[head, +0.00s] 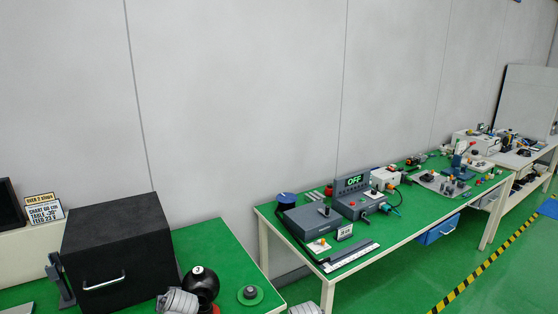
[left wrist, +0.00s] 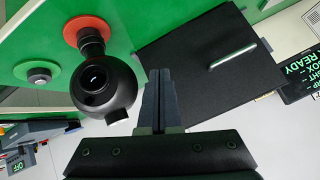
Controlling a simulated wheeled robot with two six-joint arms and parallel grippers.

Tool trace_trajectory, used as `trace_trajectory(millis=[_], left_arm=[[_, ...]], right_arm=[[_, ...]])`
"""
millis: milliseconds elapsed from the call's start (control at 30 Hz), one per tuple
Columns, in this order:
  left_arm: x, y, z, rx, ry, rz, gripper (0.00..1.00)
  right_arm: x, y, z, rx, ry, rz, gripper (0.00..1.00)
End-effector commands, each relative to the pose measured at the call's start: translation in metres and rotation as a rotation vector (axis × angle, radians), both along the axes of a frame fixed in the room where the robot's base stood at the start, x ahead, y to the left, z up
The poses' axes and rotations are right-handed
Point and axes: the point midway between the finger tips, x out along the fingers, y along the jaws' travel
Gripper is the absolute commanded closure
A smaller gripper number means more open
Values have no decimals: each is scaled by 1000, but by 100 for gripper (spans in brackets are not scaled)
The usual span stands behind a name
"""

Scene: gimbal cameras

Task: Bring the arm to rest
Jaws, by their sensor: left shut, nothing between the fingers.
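My left gripper (left wrist: 160,75) shows in the left wrist view, its two dark fingers together with nothing between them. The fingers appear between a round black ball-shaped device (left wrist: 105,90) and a black box with a metal handle (left wrist: 205,60). I cannot tell that they touch either one. In the head view, pale grey ribbed parts of my arms show at the bottom edge, but no gripper fingers can be made out. My right gripper is not in view.
In the head view the black box (head: 118,245) and black ball (head: 203,284) stand on the near green table, beside a grey knob on a green disc (head: 250,293). Another green table (head: 408,228) holds devices, including an OFF display (head: 354,181). Striped floor tape (head: 480,268) runs alongside.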

Motion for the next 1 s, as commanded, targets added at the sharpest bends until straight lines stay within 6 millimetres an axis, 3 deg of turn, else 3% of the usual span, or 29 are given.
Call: trace_trajectory(millis=[33,200,300,400,600,1000], left_arm=[[-5,-38,-14,-41,78,-45,100],[-47,-146,-52,-159,372,-193,100],[-79,-198,-65,-206,533,-286,100],[-109,-235,-71,-235,664,-367,100],[-146,-272,-74,-263,813,-461,100],[-151,-276,-74,-266,835,-472,100]], right_arm=[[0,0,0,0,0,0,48],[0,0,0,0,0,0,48],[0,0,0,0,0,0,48],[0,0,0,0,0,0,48],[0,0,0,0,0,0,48],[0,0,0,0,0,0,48]])
